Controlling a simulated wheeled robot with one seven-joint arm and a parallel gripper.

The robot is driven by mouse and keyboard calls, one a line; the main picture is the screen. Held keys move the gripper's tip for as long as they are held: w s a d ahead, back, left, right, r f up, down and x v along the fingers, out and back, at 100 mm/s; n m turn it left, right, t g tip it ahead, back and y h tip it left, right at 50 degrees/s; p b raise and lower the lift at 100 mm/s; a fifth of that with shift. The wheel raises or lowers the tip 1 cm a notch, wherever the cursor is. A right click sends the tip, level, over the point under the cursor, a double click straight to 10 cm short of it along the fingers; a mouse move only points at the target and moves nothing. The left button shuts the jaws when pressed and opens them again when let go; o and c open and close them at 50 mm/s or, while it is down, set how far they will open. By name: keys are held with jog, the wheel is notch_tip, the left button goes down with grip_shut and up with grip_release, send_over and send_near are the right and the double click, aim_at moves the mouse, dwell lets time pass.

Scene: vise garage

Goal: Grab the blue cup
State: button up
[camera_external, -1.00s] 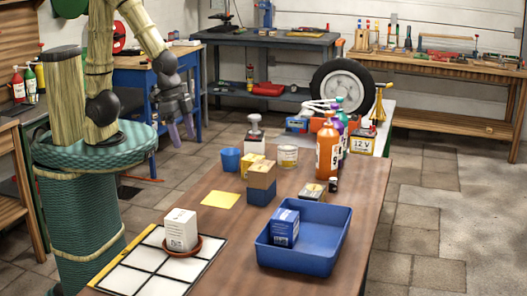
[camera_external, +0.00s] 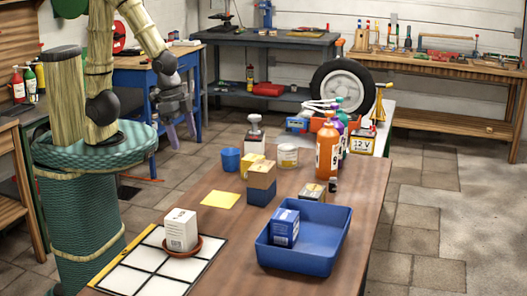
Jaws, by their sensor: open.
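The blue cup (camera_external: 230,160) stands upright at the far left edge of the brown table, left of a small yellow box. My gripper (camera_external: 182,134) hangs in the air to the left of the cup, past the table's edge, fingers pointing down. It is open and apart from the cup, with nothing seen between its fingers. The cup is in plain view.
Close to the cup are a yellow box (camera_external: 251,166), a white tub (camera_external: 287,157) and a stacked cardboard box (camera_external: 262,174). A blue tray (camera_external: 333,262), a white box (camera_external: 181,230) on a brown dish and orange bottle (camera_external: 327,152) stand farther off. A yellow sheet (camera_external: 220,200) lies flat.

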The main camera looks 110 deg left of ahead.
jog(key=a+f+m+g, duration=0.1)
jog(key=a+f+m, duration=0.1)
jog(key=a, duration=2.9)
jog(key=shift+s+a+f, duration=0.15)
jog(key=shift+f, duration=0.25)
send_over(231, 161)
jog(key=s+a, duration=0.2)
jog(key=a, duration=0.1)
notch_tip(231, 161, down, 11)
jog(key=shift+w+f, duration=0.1)
jog(key=shift+f, duration=0.45)
jog(key=shift+f, duration=0.15)
